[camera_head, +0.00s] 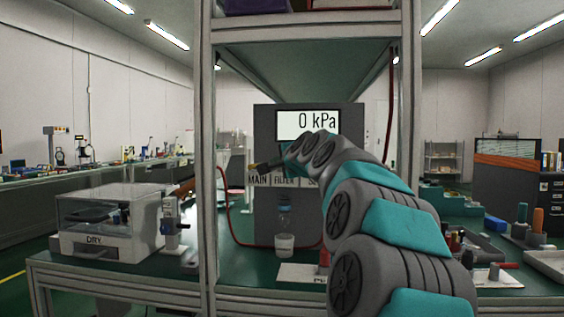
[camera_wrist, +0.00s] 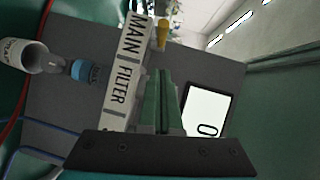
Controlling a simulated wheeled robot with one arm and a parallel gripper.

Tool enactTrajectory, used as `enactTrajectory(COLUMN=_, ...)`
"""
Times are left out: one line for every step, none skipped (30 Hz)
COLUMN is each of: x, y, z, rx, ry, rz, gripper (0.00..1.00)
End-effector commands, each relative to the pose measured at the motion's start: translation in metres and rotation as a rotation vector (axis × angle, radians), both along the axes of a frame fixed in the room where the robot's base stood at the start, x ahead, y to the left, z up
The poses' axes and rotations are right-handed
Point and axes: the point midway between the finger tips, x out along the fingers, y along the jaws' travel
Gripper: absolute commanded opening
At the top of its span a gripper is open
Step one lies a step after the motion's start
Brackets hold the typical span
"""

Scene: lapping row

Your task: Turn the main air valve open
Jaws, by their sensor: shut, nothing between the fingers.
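The panel label strip reads MAIN and FILTER (camera_head: 284,181), with its right part behind my arm. It also shows in the wrist view (camera_wrist: 115,80), where the text runs sideways. A small yellow piece (camera_wrist: 162,32) stands at the MAIN end and looks like the main valve handle; its open or closed position is unclear. A small yellow spot (camera_head: 252,165) also shows above MAIN in the head view. My gripper (camera_wrist: 161,75) is shut and empty, its fingers pointing towards the yellow piece. Contact cannot be told. The gauge display (camera_head: 308,124) reads 0 kPa.
A metal shelf post (camera_head: 206,170) stands left of the panel. A clear box marked DRY (camera_head: 110,220) sits on the bench left. A red hose (camera_head: 230,220) loops beside the panel.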

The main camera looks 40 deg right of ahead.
Motion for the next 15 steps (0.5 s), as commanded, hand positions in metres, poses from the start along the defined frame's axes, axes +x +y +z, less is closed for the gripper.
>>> enactTrajectory(x=0.009, y=-0.003, z=-0.003, rx=0.001, ry=0.003, rz=0.001, gripper=0.0)
enactTrajectory(x=0.013, y=-0.002, z=-0.004, rx=0.001, ry=0.004, rz=0.002, gripper=0.0)
enactTrajectory(x=0.02, y=0.002, z=-0.006, rx=0.0, ry=0.006, rz=0.003, gripper=0.0)
enactTrajectory(x=0.025, y=0.005, z=-0.007, rx=0.0, ry=0.007, rz=0.003, gripper=0.0)
enactTrajectory(x=0.029, y=0.007, z=-0.008, rx=0.0, ry=0.007, rz=0.004, gripper=0.0)
enactTrajectory(x=0.033, y=0.009, z=-0.009, rx=0.0, ry=0.007, rz=0.003, gripper=0.0)
enactTrajectory(x=0.036, y=0.011, z=-0.009, rx=0.0, ry=0.006, rz=0.003, gripper=0.0)
enactTrajectory(x=0.038, y=0.012, z=-0.009, rx=0.0, ry=0.005, rz=0.002, gripper=0.0)
enactTrajectory(x=0.04, y=0.013, z=-0.009, rx=-0.001, ry=0.004, rz=0.002, gripper=0.0)
enactTrajectory(x=0.042, y=0.013, z=-0.009, rx=0.0, ry=0.002, rz=0.001, gripper=0.0)
enactTrajectory(x=0.043, y=0.014, z=-0.01, rx=0.0, ry=0.002, rz=0.001, gripper=0.0)
enactTrajectory(x=0.043, y=0.014, z=-0.01, rx=0.0, ry=0.001, rz=0.001, gripper=0.0)
enactTrajectory(x=0.043, y=0.014, z=-0.009, rx=-0.001, ry=0.001, rz=0.0, gripper=0.0)
enactTrajectory(x=0.043, y=0.014, z=-0.009, rx=-0.001, ry=0.001, rz=0.0, gripper=0.0)
enactTrajectory(x=0.043, y=0.014, z=-0.009, rx=-0.001, ry=0.001, rz=0.0, gripper=0.0)
